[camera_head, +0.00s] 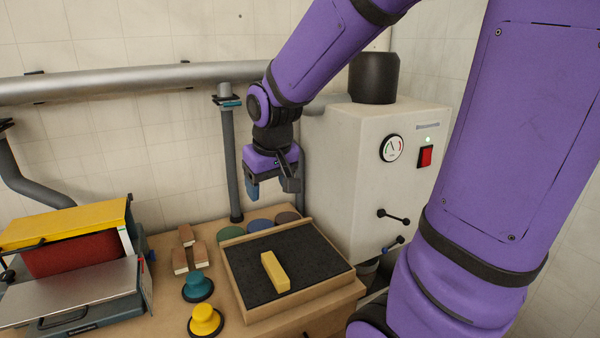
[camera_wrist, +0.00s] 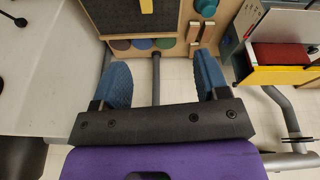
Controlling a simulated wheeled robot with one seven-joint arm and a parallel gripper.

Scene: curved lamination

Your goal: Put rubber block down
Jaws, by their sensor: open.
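A yellow block (camera_head: 275,272), which looks like the rubber block, lies on the black pad of a shallow wooden tray (camera_head: 236,300). Part of the block (camera_wrist: 146,6) shows at the top edge of the wrist view. My gripper (camera_head: 272,188) is open and empty, raised above and behind the tray, apart from the block. In the wrist view its two blue fingers (camera_wrist: 161,75) stand wide apart with nothing between them.
Several small brown blocks (camera_head: 199,256), a teal knob-handled disc (camera_head: 198,287) and a yellow one (camera_head: 205,320) stand left of the tray. Coloured discs (camera_head: 260,225) lie behind it. A white machine (camera_head: 345,165) stands close on the right. A yellow-topped box (camera_head: 70,225) is at left.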

